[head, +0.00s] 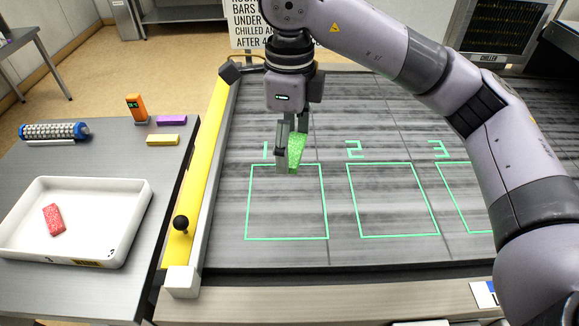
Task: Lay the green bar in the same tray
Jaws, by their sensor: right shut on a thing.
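The green bar (297,150) is a speckled block between the fingers of my right gripper (291,158). The gripper is shut on it and points down at the top edge of the square marked 1. I cannot tell whether the bar touches the surface or hangs just above it. The white tray (130,215) sits on the grey table at the left. A red speckled bar (53,219) lies inside it, left of its middle. My left gripper is not in view.
A yellow rail (203,160) with a black knob (181,223) stands between the tray table and the dark marked surface (400,255). A blue-ended roller (54,131), an orange device (137,107), and purple (171,120) and yellow (162,140) blocks lie behind the tray.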

